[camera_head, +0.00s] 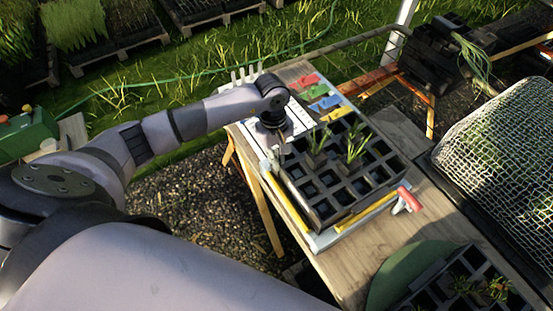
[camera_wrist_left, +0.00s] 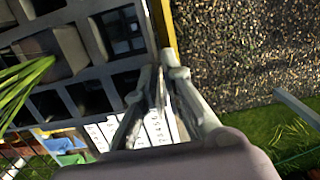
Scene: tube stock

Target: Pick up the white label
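Several white labels lie side by side on the table beside the black cell tray (camera_head: 345,200). In the head view these white labels (camera_head: 253,133) show left of my left gripper (camera_head: 283,150), partly hidden by it. In the left wrist view the white labels (camera_wrist_left: 155,128) carry small dark marks and show behind and between the fingers. My left gripper also shows there (camera_wrist_left: 167,72), pointing down by the tray's edge. Its fingertips are close together with at most a narrow gap. I see no label clearly held. My right gripper is out of view.
Red, green and blue tags (camera_head: 325,103) lie beyond the labels. Yellow strips (camera_head: 366,214) edge the tray, and a red-handled tool (camera_head: 406,199) lies near its right corner. Seedlings (camera_head: 355,146) stand in the tray. A wire mesh cover (camera_head: 500,150) is at the right.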

